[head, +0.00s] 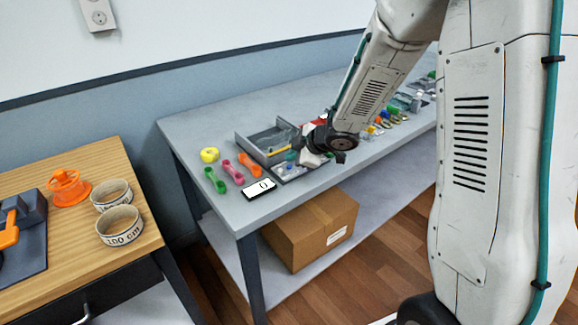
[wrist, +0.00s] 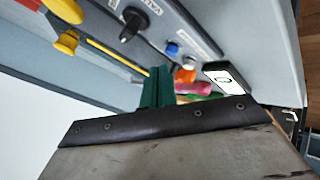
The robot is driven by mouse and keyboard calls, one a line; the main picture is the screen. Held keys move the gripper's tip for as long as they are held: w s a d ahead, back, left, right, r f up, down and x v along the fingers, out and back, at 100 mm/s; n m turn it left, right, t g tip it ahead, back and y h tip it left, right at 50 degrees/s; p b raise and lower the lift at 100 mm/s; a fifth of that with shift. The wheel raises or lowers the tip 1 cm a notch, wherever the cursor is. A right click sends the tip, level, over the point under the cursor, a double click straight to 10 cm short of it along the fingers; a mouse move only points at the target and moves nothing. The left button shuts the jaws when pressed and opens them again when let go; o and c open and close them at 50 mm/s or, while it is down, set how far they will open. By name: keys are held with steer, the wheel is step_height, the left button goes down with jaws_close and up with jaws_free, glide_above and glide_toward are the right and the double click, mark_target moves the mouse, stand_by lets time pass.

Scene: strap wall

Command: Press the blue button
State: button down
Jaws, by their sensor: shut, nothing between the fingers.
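The blue button (wrist: 172,49) is a small round cap on a grey panel (wrist: 205,45) in the wrist view, between a black knob (wrist: 133,24) and a white phone-like display. My gripper (wrist: 157,76) shows as two dark green fingers, shut together with nothing between them. Its tips appear just beside the blue button in the picture; I cannot tell the gap or any contact. In the head view my gripper (head: 304,158) is over the panel (head: 297,171) on the grey table, and the blue button cannot be made out clearly there.
The display (head: 259,188) lies at the table's front edge. Several small items crowd the table behind my arm. A cardboard box (head: 310,228) stands on the lower shelf.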

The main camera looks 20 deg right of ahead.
steer(key=shift+f, duration=0.15)
stand_by(0.4)
steer(key=shift+f, duration=0.3)
steer(key=shift+f, duration=0.35)
stand_by(0.6)
stand_by(0.4)
steer(key=shift+r, duration=0.8)
steer(key=shift+r, duration=0.1)
step_height(320, 180, up, 5)
steer(key=shift+f, duration=0.1)
stand_by(0.7)
